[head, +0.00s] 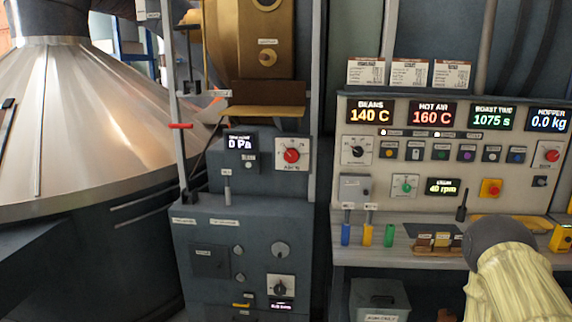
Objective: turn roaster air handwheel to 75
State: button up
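I cannot tell for certain which control is the roaster air handwheel. A red knob on a white dial plate (291,155) sits on the dark roaster front, right of a display reading 0 Pa (241,142); the label under it is too small to read surely. Lower on the same front are a round grey wheel-like knob (280,249) and a black knob on a white plate (281,287), with a small display below it. My gripper does not show in the head view, and nothing is seen touching these controls.
The control panel (470,150) stands at right, with displays, buttons and knobs above a shelf (400,240) holding colored tools. A cream, grey-ended rounded form at lower right hides part of the shelf. A large metal cone (90,120) fills the left. A grey bin (379,298) stands below the shelf.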

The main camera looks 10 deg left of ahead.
aim_at(291, 156)
jog(key=u, duration=0.8)
jog(key=i, duration=1.05)
jog(key=u, duration=0.15)
